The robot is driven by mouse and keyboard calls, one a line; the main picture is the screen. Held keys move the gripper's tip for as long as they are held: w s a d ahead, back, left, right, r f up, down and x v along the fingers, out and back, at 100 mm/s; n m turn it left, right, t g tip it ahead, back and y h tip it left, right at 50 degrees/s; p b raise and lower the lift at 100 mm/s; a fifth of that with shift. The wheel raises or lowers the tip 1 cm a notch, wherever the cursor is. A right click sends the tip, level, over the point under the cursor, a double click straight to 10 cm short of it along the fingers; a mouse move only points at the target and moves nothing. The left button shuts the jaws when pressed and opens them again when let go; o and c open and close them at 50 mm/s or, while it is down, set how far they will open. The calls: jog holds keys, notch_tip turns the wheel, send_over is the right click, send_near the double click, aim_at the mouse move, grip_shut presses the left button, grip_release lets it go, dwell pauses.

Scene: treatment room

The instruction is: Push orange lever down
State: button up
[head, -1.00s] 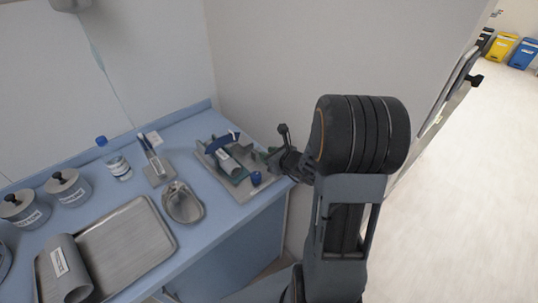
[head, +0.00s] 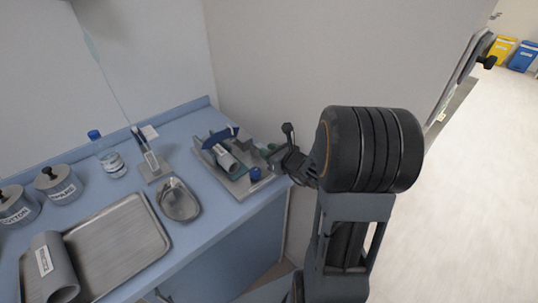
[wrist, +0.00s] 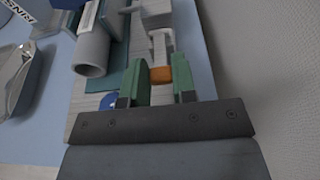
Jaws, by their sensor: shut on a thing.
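The orange lever end (wrist: 161,76) shows in the wrist view, at the near end of a pale grey bar (wrist: 159,47) on a grey board. My gripper (wrist: 159,86) has two green fingers, one on each side of the orange end, shut on it. In the head view my gripper (head: 271,158) is at the right end of the grey board (head: 240,188) on the counter. The orange part cannot be made out there.
The board also carries a grey cylinder (head: 226,161) and a blue knob (head: 255,174), left of my gripper. A metal kidney dish (head: 178,200), a large tray (head: 118,240) and a bottle (head: 112,163) stand farther left. A wall rises close on the right in the wrist view.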

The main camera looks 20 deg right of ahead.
jog(key=shift+f, duration=0.15)
jog(key=o, duration=0.9)
jog(key=shift+s, duration=0.15)
jog(key=v, duration=0.6)
jog(key=shift+d, duration=0.1)
jog(key=shift+s+d+f+b, duration=0.1)
jog(key=shift+s+f+b, duration=0.05)
jog(key=shift+b, duration=1.05)
jog(key=shift+s+b, duration=0.35)
jog(key=shift+b, duration=0.3)
jog(key=shift+r+b+v, duration=0.2)
jog(key=shift+b+v, duration=0.55)
jog(key=shift+v, duration=0.9)
jog(key=shift+r+b+v, duration=0.25)
jog(key=shift+b+v, duration=0.5)
jog(key=shift+v, duration=0.95)
jog(key=shift+w, duration=0.1)
